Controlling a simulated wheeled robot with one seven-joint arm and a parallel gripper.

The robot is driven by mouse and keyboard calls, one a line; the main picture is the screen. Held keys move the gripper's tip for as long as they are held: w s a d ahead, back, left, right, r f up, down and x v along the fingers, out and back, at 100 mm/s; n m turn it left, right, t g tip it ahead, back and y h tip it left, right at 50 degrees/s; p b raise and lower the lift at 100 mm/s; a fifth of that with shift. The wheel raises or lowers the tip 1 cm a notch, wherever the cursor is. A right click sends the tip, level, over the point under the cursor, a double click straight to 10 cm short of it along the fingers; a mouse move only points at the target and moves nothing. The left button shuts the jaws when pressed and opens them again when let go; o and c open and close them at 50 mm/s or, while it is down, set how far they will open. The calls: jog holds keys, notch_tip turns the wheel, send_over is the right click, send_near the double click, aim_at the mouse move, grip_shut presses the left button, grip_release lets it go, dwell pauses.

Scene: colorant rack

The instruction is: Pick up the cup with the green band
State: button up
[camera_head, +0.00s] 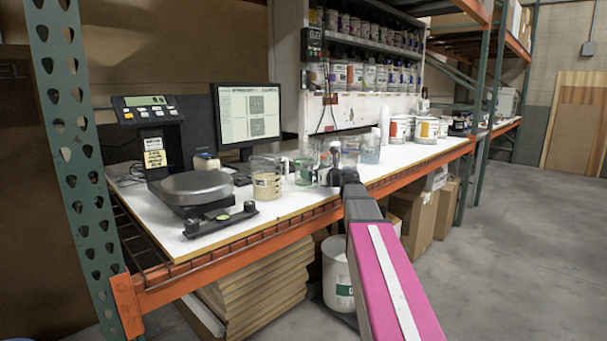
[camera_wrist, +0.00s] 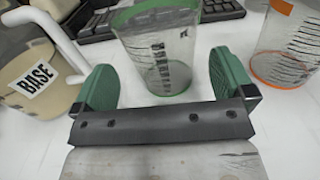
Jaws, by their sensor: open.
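The cup with the green band (camera_wrist: 160,50) is a clear measuring cup with dark markings, upright on the white table. In the wrist view it stands just ahead of and partly between my gripper's green fingers. My gripper (camera_wrist: 161,82) is open, with a finger on each side and visible gaps to the cup. The fingers are hard to make out there.
A beige-filled pitcher marked BASE (camera_wrist: 35,75) stands close at left, its white handle near my left finger. A clear cup with an orange band (camera_wrist: 290,45) stands at right. A keyboard (camera_wrist: 100,20) lies behind. A scale (camera_head: 195,188) and monitor (camera_head: 248,117) are further left.

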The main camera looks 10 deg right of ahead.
jog(key=x, duration=0.5)
jog(key=shift+w+f, duration=0.1)
jog(key=shift+w, duration=0.05)
jog(key=c, duration=0.6)
